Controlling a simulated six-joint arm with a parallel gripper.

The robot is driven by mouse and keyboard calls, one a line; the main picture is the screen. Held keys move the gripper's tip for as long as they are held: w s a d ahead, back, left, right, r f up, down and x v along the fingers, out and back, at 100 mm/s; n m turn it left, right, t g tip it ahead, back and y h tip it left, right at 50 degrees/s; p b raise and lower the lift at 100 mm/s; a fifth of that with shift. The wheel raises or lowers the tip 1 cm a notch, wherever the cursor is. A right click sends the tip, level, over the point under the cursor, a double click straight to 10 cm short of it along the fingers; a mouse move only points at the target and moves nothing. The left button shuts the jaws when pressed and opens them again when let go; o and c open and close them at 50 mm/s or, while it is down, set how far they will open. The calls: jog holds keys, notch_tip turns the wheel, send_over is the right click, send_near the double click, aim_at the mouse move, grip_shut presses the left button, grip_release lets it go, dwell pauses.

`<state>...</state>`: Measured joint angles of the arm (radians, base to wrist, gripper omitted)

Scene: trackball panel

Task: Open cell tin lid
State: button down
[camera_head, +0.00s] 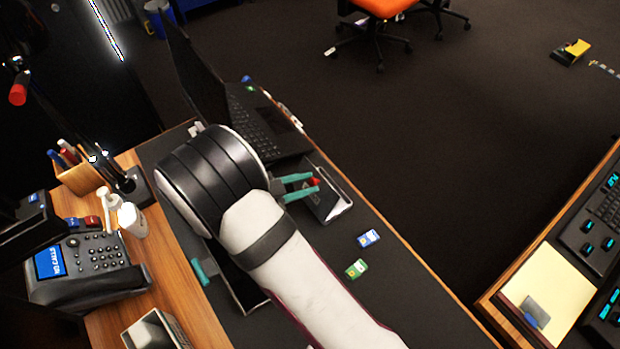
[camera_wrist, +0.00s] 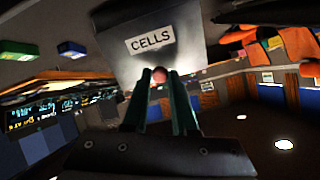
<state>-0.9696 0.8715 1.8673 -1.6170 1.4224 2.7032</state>
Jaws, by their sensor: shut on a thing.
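The cell tin (camera_head: 341,211) is a dark box with a pale edge, on the dark mat beside the laptop. In the wrist view its grey lid (camera_wrist: 185,62) carries a white CELLS label (camera_wrist: 149,40). A small red knob (camera_head: 314,181) is on the tin; it also shows in the wrist view (camera_wrist: 159,77). My gripper (camera_head: 302,187) reaches the tin from the left, and its two teal fingers are shut on the red knob. In the wrist view my gripper (camera_wrist: 160,85) has a fingertip on each side of the knob. I cannot tell how far the lid is raised.
A blue cell (camera_head: 368,238) and a green cell (camera_head: 356,268) lie on the mat in front of the tin. An open laptop (camera_head: 262,125) stands behind it. A desk phone (camera_head: 85,265) and a white pump bottle (camera_head: 132,220) are at the left. The mat's right edge is close.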

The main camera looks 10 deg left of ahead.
jog(key=shift+s+a+t+h, duration=0.25)
jog(key=shift+s+t+h, duration=0.05)
dwell(0.5)
jog(key=c, duration=0.7)
grip_release()
jog(key=shift+a, duration=0.1)
jog(key=v, duration=1.5)
jog(key=shift+s+a, duration=0.25)
jog(key=shift+s, duration=0.1)
